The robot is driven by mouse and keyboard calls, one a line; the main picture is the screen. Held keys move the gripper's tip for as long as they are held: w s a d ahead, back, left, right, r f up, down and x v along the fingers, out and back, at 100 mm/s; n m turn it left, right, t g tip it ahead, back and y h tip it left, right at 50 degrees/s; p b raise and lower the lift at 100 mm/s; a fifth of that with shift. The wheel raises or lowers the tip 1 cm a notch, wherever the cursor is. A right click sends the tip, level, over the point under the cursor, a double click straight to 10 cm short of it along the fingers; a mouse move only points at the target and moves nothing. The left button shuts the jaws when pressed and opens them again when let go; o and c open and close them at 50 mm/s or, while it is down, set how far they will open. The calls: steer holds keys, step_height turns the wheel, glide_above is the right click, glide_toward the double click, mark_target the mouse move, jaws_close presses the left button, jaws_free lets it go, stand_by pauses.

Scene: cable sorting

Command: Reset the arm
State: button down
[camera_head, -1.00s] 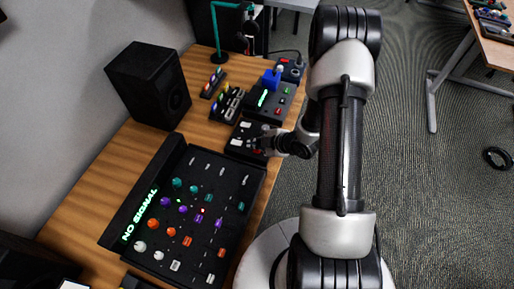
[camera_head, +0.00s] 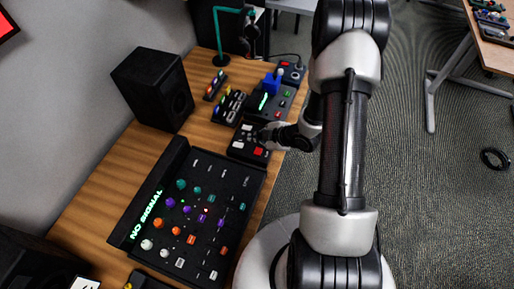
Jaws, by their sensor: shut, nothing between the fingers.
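My arm rises on the right side of the head view, with its wrist reaching left over the desk edge. My gripper (camera_head: 266,137) is at the end of that wrist, small and dark, shut with nothing in it. It is above or beside a small black box (camera_head: 240,151) with white and red buttons. I cannot tell whether it touches the box. The fingertips are partly lost against the dark box.
A mixer panel (camera_head: 213,218) reading NO SIGNAL lies on the wooden desk (camera_head: 103,200). A black speaker (camera_head: 153,88), a black box with a blue part (camera_head: 271,82) and a teal stand (camera_head: 219,35) are behind. A black cable coil (camera_head: 496,158) lies on the carpet at right.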

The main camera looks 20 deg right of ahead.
steer(key=s+d+r+m+h, duration=0.1)
steer(key=r+m+h, duration=0.1)
steer(key=r, duration=0.6)
steer(key=s+d+r+m+g+h, duration=0.1)
steer(key=r+m+h, duration=0.15)
steer(key=r, duration=0.45)
steer(key=s+d+r+m+h, duration=0.1)
steer(key=r+m+h, duration=0.1)
steer(key=r, duration=0.6)
steer(key=s+a+r+m+g+y, duration=0.1)
steer(key=s+a+r+m, duration=0.3)
steer(key=s, duration=0.6)
steer(key=s+a+r+m+g+y, duration=0.1)
steer(key=s+a+r+m, duration=0.2)
steer(key=s+a+r, duration=0.2)
steer(key=s+a, duration=0.3)
steer(key=s, duration=0.3)
steer(key=shift+s+r+m+g, duration=0.25)
steer(key=shift+r+m+g, duration=0.05)
steer(key=shift+r+m, duration=0.1)
steer(key=shift+a+y, duration=0.15)
steer(key=shift+y, duration=0.1)
